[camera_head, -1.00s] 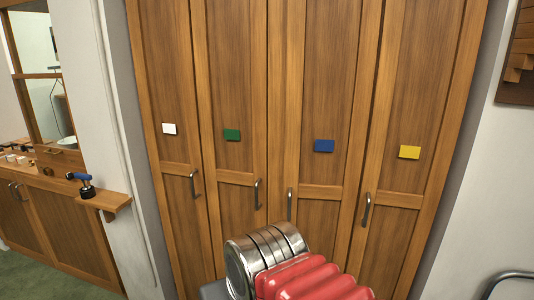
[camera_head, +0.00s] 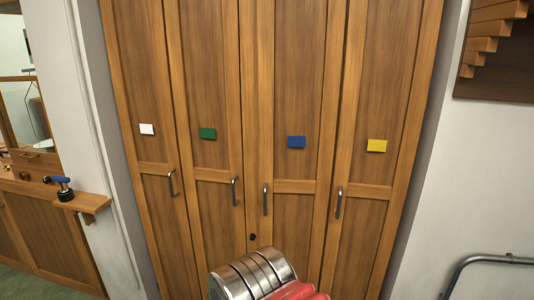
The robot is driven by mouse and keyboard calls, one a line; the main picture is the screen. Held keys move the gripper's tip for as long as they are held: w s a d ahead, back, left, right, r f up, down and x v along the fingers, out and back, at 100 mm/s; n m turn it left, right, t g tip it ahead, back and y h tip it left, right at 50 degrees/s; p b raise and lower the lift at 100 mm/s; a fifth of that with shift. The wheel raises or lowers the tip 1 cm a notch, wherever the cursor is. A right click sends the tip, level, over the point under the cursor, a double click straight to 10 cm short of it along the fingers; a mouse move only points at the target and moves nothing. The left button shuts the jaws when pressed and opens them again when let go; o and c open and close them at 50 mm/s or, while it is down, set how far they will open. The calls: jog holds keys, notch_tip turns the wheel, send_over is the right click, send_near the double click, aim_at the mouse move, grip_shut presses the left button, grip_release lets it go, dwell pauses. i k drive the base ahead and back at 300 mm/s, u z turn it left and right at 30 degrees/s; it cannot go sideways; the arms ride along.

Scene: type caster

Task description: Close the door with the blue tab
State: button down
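The door with the blue tab (camera_head: 305,80) is the third from the left in a tall wooden cupboard. Its blue tab (camera_head: 296,142) sits at mid height, and its metal handle (camera_head: 265,200) is on its left side. The door looks flush with its neighbours, with no clear gap, though its lower part is hidden behind my red and silver arm part at the bottom. My gripper's fingers do not show.
Neighbouring doors carry a white tab (camera_head: 146,129), a green tab (camera_head: 208,133) and a yellow tab (camera_head: 376,145). A small wooden shelf (camera_head: 88,203) juts out at left. A metal rail (camera_head: 490,259) stands at lower right.

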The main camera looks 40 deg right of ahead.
aim_at(300, 42)
jog(key=k, duration=1.2)
jog(key=z, duration=0.35)
jog(key=i, duration=2.05)
jog(key=u, duration=0.5)
